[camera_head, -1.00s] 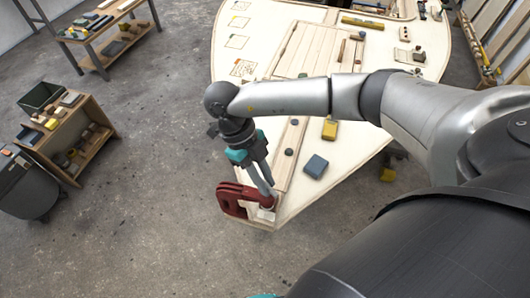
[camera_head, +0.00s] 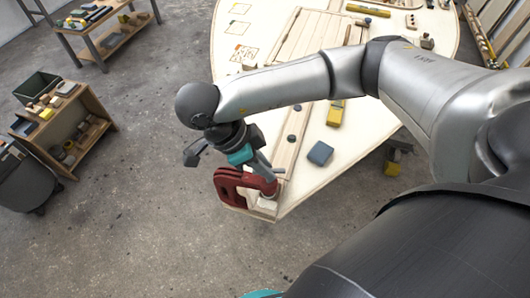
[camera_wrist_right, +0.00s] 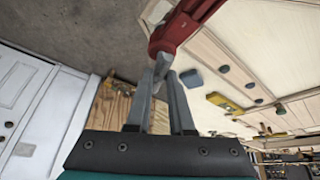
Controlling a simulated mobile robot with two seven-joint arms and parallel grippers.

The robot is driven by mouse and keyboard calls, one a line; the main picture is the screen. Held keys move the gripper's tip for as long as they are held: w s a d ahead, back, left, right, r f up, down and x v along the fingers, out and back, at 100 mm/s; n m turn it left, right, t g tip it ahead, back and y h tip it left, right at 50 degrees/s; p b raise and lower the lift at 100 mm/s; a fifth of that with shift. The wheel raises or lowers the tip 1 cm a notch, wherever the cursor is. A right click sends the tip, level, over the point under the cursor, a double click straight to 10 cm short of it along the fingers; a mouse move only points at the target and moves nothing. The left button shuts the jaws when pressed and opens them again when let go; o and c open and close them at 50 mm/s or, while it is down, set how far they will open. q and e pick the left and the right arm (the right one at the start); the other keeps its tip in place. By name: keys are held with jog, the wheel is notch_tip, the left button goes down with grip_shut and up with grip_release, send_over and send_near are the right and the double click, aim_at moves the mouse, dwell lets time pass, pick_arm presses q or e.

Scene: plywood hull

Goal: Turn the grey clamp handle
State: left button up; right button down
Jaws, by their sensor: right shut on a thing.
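The red clamp (camera_head: 238,187) sits on the near corner of the pale plywood hull (camera_head: 345,168). It also shows at the top of the right wrist view (camera_wrist_right: 180,28). My right gripper (camera_head: 266,172) reaches down from the upper left to the clamp's screw end. In the wrist view its two grey fingers (camera_wrist_right: 163,75) close at their tips on the grey clamp handle (camera_wrist_right: 161,66), just below the red body. The fingers hide most of the handle; a short grey end (camera_head: 279,170) shows in the head view. My left gripper is not in view.
A blue-grey block (camera_head: 320,153) and a yellow block (camera_head: 335,114) lie on the hull right of the clamp. Small dark knobs (camera_head: 291,138) stand nearby. A wooden shelf (camera_head: 67,128) stands at left; the floor between it and the hull is clear.

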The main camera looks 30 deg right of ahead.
jog(key=shift+f+n+t+b, duration=0.15)
jog(key=shift+n+t+b, duration=0.15)
jog(key=shift+n+b, duration=0.4)
jog(key=c, duration=0.7)
grip_release()
jog(key=shift+c, duration=0.2)
jog(key=p+v, duration=0.2)
jog(key=v, duration=1.3)
jog(key=shift+a+r, duration=0.2)
jog(key=shift+s, duration=0.1)
jog(key=shift+c, duration=0.2)
